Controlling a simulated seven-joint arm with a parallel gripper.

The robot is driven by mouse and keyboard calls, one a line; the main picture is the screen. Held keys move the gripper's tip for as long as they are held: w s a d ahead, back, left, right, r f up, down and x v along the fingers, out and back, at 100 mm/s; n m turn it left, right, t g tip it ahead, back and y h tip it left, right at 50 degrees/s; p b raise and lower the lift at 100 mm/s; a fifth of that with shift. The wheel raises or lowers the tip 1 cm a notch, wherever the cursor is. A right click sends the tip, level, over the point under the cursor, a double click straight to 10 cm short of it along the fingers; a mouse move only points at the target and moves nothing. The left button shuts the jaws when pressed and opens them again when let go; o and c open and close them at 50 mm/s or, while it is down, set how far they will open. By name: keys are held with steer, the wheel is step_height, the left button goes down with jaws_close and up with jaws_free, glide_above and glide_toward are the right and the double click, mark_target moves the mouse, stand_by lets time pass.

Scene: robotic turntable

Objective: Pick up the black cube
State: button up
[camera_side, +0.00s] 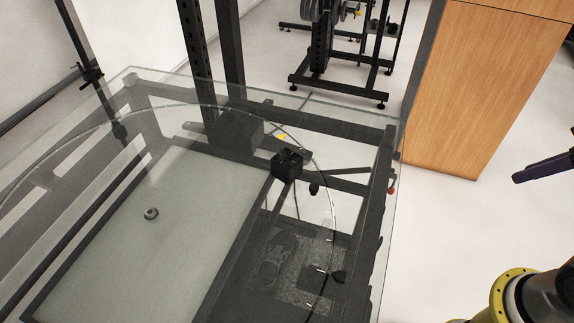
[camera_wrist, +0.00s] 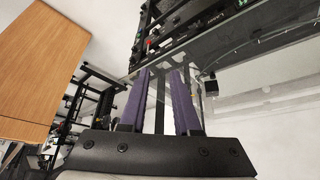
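A wooden cabinet (camera_side: 486,80) stands behind the table's right corner. Dark metal posts (camera_side: 231,50) rise behind the glass, and a black rack (camera_side: 335,60) stands further back. The glass around the cube looks clear. Open floor lies between the table and my arm.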

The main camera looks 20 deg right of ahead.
steer(key=o, duration=1)
